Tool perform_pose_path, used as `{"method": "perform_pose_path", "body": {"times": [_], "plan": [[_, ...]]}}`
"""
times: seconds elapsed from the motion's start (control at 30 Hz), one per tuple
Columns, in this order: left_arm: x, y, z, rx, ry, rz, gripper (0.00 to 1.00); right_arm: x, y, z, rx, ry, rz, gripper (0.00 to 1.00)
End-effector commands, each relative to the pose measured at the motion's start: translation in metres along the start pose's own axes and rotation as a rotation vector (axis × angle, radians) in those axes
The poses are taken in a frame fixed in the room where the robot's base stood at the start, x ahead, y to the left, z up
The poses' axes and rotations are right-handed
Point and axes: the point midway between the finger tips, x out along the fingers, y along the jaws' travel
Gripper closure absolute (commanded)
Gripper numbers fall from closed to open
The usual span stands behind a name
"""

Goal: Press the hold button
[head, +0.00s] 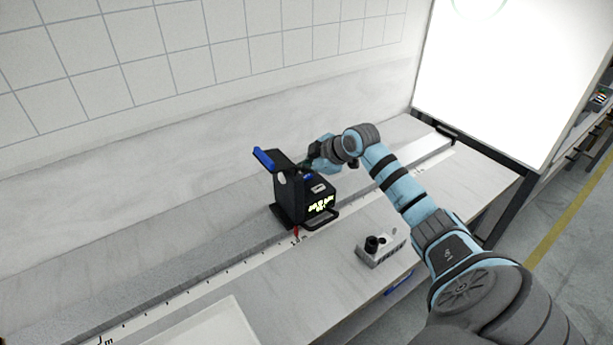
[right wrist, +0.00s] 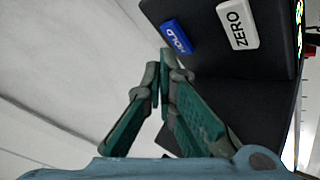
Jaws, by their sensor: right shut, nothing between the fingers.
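The hold button (right wrist: 176,37) is a blue key lettered HOLD on the dark top face of a black device (head: 290,200). The device stands on the bench in the head view, with a yellow lit display on its front. A white ZERO button (right wrist: 237,24) lies to the right of the hold button in the right wrist view. My right gripper (right wrist: 165,62) is shut and empty, its fingertips just below the hold button in that view; I cannot tell whether they touch the device. In the head view the right gripper (head: 304,166) is at the device's top.
A blue-topped part (head: 264,158) rises at the device's back left. A ruled strip (head: 255,258) runs along the bench. A grey block with black knobs (head: 380,254) sits to the right, a pale tray (head: 215,325) at lower left. A bright panel (head: 510,80) stands at the right.

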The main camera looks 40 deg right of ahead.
Motion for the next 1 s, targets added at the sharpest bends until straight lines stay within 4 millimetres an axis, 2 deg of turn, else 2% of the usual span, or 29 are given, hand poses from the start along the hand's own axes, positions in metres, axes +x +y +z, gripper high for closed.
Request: {"method": "perform_pose_path", "body": {"times": [1.0], "plan": [[0.0004,0.0001,0.0004,0.0,-0.001,0.0,1.0,0.0079,-0.006,0.0058,0.001,0.0,0.0,1.0]]}}
